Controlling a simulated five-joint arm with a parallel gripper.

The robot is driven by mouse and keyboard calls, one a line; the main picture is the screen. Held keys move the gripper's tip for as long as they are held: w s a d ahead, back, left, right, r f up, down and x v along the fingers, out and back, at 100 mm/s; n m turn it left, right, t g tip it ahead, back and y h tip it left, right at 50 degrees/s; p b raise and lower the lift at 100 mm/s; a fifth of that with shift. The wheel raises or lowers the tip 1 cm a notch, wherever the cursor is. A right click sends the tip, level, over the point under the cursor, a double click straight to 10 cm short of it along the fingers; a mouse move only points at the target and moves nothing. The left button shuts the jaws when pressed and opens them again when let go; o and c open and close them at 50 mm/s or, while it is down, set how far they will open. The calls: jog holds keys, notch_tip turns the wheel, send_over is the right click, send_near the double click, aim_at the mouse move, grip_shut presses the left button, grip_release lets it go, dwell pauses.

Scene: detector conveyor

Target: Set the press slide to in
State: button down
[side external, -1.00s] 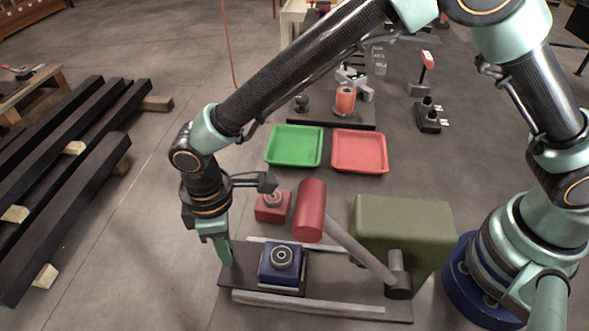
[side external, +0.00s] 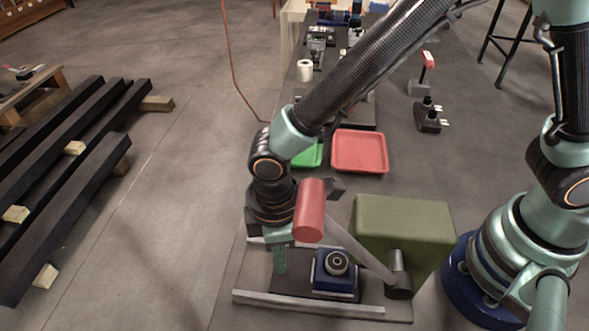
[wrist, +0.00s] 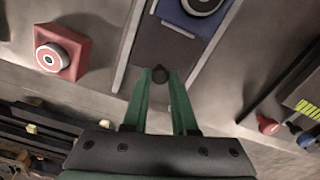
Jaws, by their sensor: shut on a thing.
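The press slide is a dark flat plate (side external: 290,280) lying between two pale rails, with a blue block (side external: 335,282) bearing a round ringed top on it. The plate also shows in the wrist view (wrist: 170,45), with the blue block (wrist: 190,18) at the top edge. My gripper (side external: 280,268) points down at the plate's left end. In the wrist view my gripper (wrist: 161,76) is shut on the slide's small black knob (wrist: 160,73). The olive-green press body (side external: 405,228) stands at the right, with a grey lever ending in a red cylinder (side external: 310,210) above the slide.
A red tray (side external: 360,168) and a partly hidden green tray (side external: 313,157) lie behind my arm. Black beams (side external: 75,190) are far left. The floor between is clear.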

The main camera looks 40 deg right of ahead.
jog(key=shift+w+a+r, duration=0.1)
jog(key=c, duration=0.7)
grip_release()
notch_tip(320, 180, up, 12)
